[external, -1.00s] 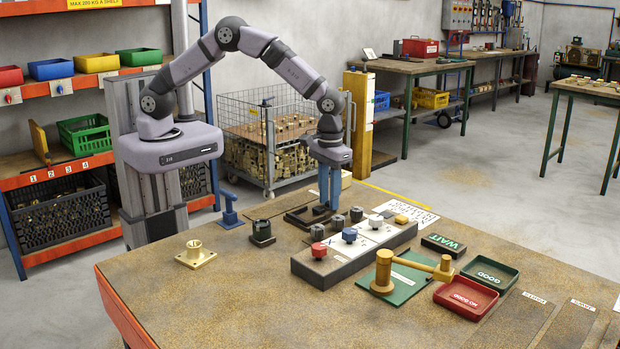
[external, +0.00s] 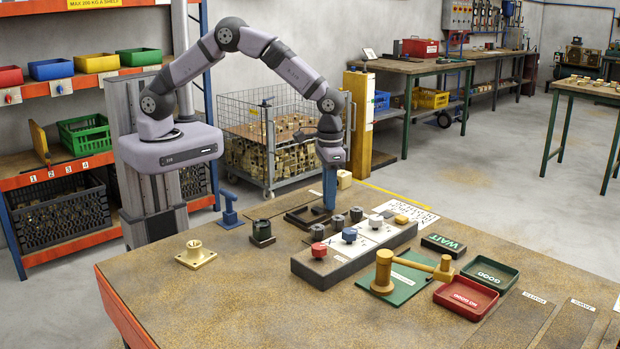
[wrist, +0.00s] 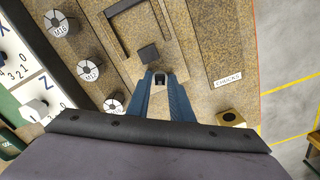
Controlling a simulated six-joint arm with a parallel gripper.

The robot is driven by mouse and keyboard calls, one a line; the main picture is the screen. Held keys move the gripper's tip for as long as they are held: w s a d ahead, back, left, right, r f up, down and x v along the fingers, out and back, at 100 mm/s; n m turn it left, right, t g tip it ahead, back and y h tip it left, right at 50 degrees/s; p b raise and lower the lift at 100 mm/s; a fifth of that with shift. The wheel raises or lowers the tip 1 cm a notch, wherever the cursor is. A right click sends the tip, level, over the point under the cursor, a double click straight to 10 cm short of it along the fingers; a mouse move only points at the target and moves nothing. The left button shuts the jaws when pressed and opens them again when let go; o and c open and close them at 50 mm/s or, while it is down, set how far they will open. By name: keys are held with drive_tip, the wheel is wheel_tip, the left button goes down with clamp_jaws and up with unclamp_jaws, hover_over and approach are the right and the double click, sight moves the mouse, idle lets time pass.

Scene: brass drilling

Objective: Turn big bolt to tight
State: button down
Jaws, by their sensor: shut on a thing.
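My gripper (external: 329,207) points down over the dark frame-like fixture (external: 292,216) at the back of the bench. In the wrist view its blue fingers (wrist: 161,80) are shut on a small dark piece (wrist: 160,77), which seems to be the big bolt. Most of it is hidden between the fingers, so I cannot tell how tight it is. A dark square block (wrist: 149,54) lies just beyond the fingertips.
A row of dark knobs marked M16 (wrist: 60,24) and M12 (wrist: 88,70) stands close by. The control box (external: 322,268), brass hammer-like tool (external: 420,262), brass flange (external: 196,256) and brass block (wrist: 230,118) also stand on the bench.

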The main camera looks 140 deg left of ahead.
drive_tip(key=shift+m, duration=2.2)
drive_tip(key=c, duration=1.6)
unclamp_jaws()
drive_tip(key=shift+r, duration=0.1)
drive_tip(key=shift+r+b, duration=1.1)
drive_tip(key=shift+r, duration=2.55)
drive_tip(key=shift+o, duration=0.2)
